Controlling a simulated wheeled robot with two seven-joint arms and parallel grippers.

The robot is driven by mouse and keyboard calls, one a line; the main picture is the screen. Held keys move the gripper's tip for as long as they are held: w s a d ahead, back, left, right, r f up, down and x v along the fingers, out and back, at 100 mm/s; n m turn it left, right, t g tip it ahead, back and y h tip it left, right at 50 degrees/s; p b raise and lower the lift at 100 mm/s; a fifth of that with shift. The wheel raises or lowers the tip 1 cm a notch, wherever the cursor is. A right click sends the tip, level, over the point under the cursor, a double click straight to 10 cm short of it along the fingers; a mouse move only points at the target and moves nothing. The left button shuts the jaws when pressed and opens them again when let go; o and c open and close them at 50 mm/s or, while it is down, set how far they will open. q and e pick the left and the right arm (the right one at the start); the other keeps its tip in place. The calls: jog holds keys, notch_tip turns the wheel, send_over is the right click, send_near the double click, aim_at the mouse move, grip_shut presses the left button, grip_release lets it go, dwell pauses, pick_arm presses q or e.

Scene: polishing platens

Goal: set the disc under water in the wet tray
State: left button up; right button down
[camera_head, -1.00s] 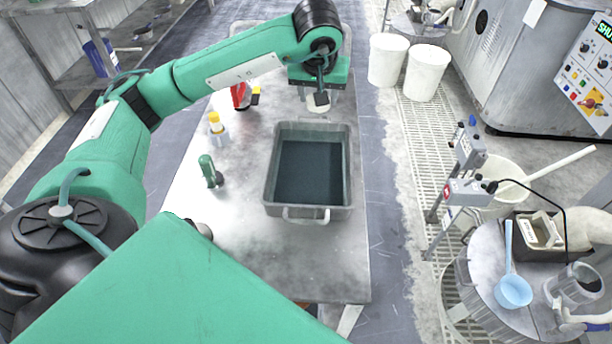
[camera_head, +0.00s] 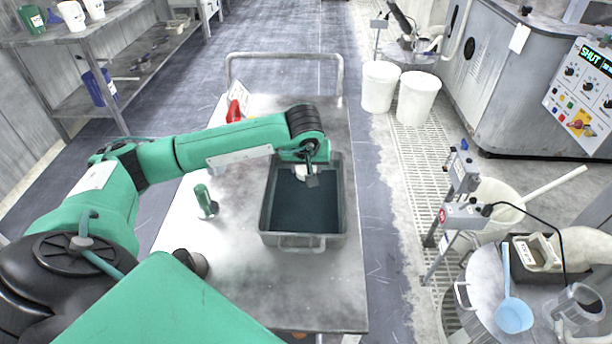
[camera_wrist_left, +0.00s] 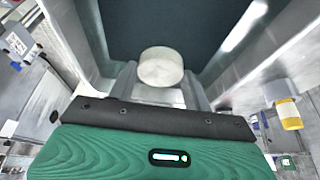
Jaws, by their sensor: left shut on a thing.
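The wet tray (camera_head: 304,241) is a grey metal tub on the steel cart, with dark water (camera_head: 305,210) in it. My left gripper (camera_head: 306,177) points down over the far part of the tray. It is shut on the pale round disc (camera_head: 300,172). In the left wrist view the disc (camera_wrist_left: 160,67) shows at the fingertips (camera_wrist_left: 160,90), against the dark water. I cannot tell whether the disc touches the water. The arm hides part of the tray's far rim. My right gripper is not in view.
On the cart top (camera_head: 230,280), a green bottle (camera_head: 205,201) stands left of the tray and a red object (camera_head: 234,111) stands farther back. A yellow-and-white bottle (camera_wrist_left: 287,113) shows in the left wrist view. The cart's front part is mostly clear.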

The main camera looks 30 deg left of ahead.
aim_at(306, 173)
pick_arm(q)
notch_tip(306, 173, down, 4)
dwell(0.4)
jog(key=shift+f, duration=0.15)
jog(key=o, duration=1)
